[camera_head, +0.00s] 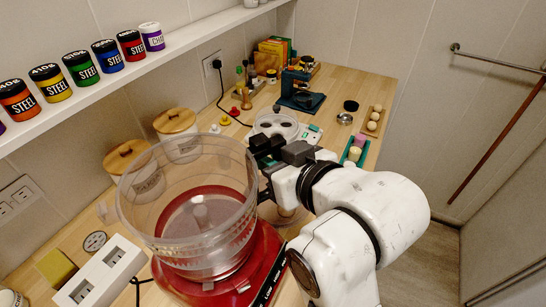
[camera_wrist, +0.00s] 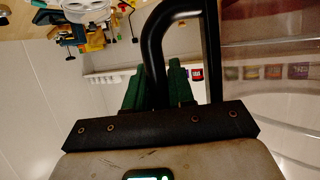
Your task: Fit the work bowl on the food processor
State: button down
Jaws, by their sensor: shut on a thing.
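The clear work bowl (camera_head: 150,215) is upright over the red food processor base (camera_head: 265,268) in the head view. The red of the base shows through the bowl's wall. I cannot tell whether the bowl's bottom touches the base or hangs just above it. My gripper (camera_head: 262,160) is at the bowl's far right side. In the wrist view its green fingers (camera_wrist: 160,90) are shut on the bowl's black handle (camera_wrist: 155,50), and the clear bowl wall (camera_wrist: 275,45) fills the right side. The fingertips are mostly hidden in the head view.
A white power strip (camera_head: 102,272) and a yellow sponge (camera_head: 57,268) lie left of the base. Wooden-lidded canisters (camera_head: 178,135) stand behind the bowl. A shelf with cans (camera_head: 83,68) runs above left.

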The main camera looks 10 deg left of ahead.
jog(key=shift+f+b, duration=0.5)
jog(key=shift+f, duration=0.6)
dwell(0.6)
jog(key=c, duration=0.9)
grip_release()
jog(key=shift+f, duration=0.1)
jog(key=p+v, duration=0.8)
jog(key=v, duration=0.2)
jog(key=shift+s+d+r+p, duration=0.15)
jog(key=shift+d+r+p, duration=0.1)
jog(key=shift+r+p, duration=0.1)
jog(key=shift+s+d+f, duration=0.1)
jog(key=shift+f, duration=0.05)
